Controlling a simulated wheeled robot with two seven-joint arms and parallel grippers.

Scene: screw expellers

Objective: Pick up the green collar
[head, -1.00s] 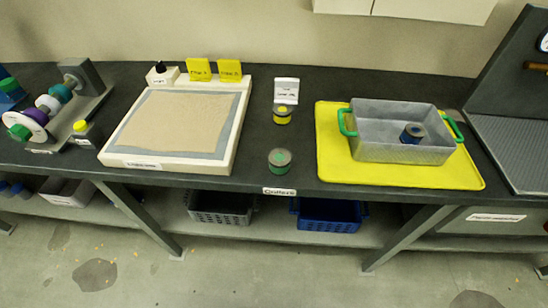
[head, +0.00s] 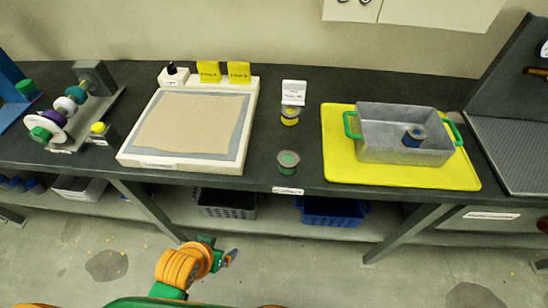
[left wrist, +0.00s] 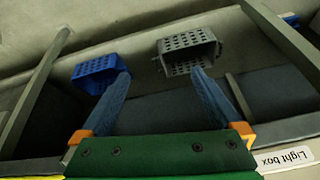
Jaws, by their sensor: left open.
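A green piece (head: 40,134) also sits at the near end of the spindle rack on the left; I cannot tell for sure which is the collar. My left gripper (head: 230,257) is low, in front of the table, apart from both. In the left wrist view its two blue fingers (left wrist: 160,80) are spread wide with nothing between them. No green collar shows in that view. My right gripper is not in view.
A light box (head: 135,157) is left; a yellow mat (head: 335,172) with a metal tray (head: 375,149) is right. The table's front edge and the shelf with blue (head: 332,212) and grey baskets (head: 227,203) lie near my left gripper.

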